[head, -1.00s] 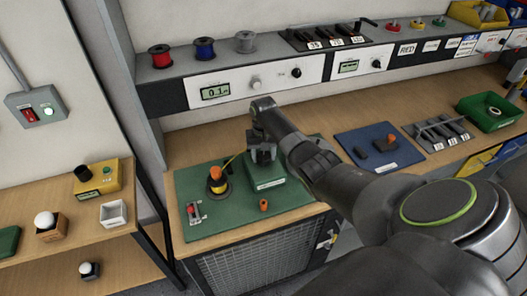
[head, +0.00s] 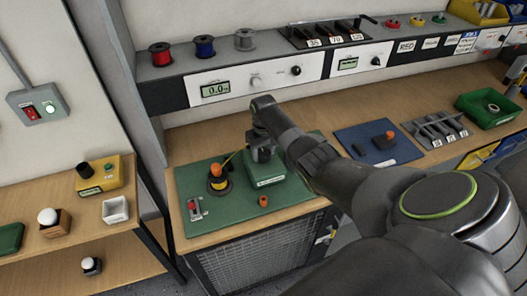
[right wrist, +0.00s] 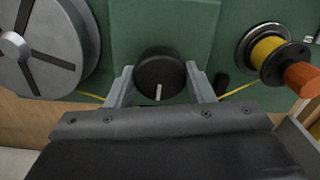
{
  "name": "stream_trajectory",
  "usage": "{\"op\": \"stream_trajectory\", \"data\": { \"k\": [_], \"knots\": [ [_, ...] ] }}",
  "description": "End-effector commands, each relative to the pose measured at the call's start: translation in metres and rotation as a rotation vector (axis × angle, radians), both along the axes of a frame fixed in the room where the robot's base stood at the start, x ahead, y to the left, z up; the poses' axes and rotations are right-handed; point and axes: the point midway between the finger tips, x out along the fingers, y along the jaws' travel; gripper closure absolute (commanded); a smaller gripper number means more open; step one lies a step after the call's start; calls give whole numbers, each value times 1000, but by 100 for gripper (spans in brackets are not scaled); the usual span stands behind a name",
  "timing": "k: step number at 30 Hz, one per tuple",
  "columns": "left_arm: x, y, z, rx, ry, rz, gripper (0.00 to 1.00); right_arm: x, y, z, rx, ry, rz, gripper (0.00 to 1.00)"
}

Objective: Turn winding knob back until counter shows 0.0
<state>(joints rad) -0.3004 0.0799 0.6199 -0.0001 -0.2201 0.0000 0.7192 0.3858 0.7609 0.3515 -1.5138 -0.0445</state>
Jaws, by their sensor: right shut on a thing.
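The winding knob (right wrist: 160,72) is black and round with a white pointer mark, seen face-on in the right wrist view. My right gripper (right wrist: 160,88) is shut on it, one finger on each side. In the head view my right gripper (head: 262,150) points down at the green winding box (head: 266,178); there the knob is hidden behind it. The display (head: 215,90) on the white panel appears to read 0.0, though its digits are small. A coil former with yellow wire (head: 218,183) stands left of the box. My left gripper is not in view.
The green mat (head: 215,220) also carries an orange cap (head: 263,201) and a small red-and-grey fixture (head: 194,209). Three wire spools (head: 205,48) stand on the shelf above. A blue mat (head: 378,145) lies to the right. In the right wrist view a grey spoked disc (right wrist: 40,45) is at left.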

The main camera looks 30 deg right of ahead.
Motion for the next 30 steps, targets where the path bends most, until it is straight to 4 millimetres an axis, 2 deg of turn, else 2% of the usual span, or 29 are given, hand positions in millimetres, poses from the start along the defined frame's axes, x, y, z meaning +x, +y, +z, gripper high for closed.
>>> {"op": "stream_trajectory", "data": {
  "k": [5, 6, 10, 22, 26, 30],
  "knots": [
    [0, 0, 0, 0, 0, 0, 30, 2, 0, 2, -2, -8, 0, 75],
    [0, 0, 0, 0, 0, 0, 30, 2, 0, 3, -1, -8, 0, 47],
    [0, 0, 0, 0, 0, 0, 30, 2, 0, 2, 0, -6, -1, 30],
    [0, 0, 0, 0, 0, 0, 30, 2, 0, 7, 0, -5, -1, 30],
    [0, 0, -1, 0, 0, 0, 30, 2, -1, 21, 0, -6, -2, 30],
    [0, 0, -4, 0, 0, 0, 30, 2, -1, 46, -3, -9, -1, 30]
  ]
}}
